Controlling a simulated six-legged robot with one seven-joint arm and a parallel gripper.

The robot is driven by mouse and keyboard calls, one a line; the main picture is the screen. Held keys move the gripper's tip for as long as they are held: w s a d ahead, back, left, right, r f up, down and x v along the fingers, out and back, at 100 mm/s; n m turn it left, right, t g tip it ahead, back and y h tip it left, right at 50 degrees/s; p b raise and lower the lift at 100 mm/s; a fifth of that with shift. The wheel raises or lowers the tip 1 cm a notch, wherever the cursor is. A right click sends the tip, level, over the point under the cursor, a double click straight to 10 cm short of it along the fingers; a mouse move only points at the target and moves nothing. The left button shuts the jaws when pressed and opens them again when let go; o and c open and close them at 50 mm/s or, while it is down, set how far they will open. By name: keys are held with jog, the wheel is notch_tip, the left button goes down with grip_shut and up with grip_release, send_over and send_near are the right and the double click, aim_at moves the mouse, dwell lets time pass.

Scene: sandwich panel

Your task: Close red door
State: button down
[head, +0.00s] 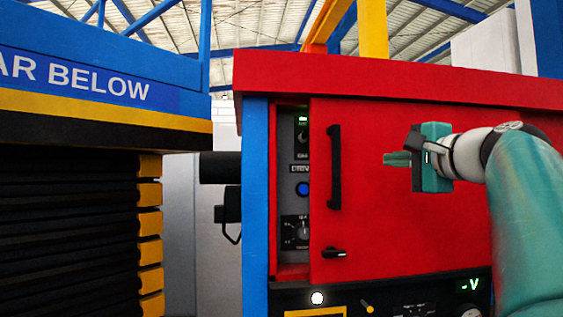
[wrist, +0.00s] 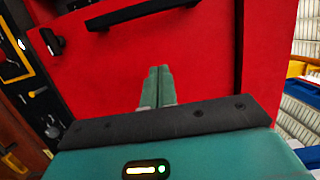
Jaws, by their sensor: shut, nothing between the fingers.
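The red door (head: 375,215) is on the front of a red and blue cabinet in the head view. It stands partly open, with a gap at its left side where a control panel (head: 301,190) shows. The door has a long black handle (head: 335,167) near its left edge and a small black latch (head: 334,253) below. My gripper (head: 393,159) is shut and empty, in front of the door to the right of the handle. In the wrist view the closed fingers (wrist: 157,88) point at the red door face (wrist: 195,60), with the handle (wrist: 140,14) beyond them. I cannot tell whether they touch the door.
A blue machine with yellow and black stripes (head: 100,105) stands at the left. A lower panel with knobs and a lit display (head: 470,285) is below the door. The cabinet's red top (head: 400,85) overhangs the door. A narrow gap lies between machine and cabinet.

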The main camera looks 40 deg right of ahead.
aim_at(369, 160)
jog(key=a+x, duration=0.1)
jog(key=x, duration=0.5)
jog(key=w+a, duration=0.6)
jog(key=a, duration=0.5)
jog(key=shift+w+a, duration=0.3)
jog(key=shift+a, duration=0.05)
jog(key=shift+a, duration=0.1)
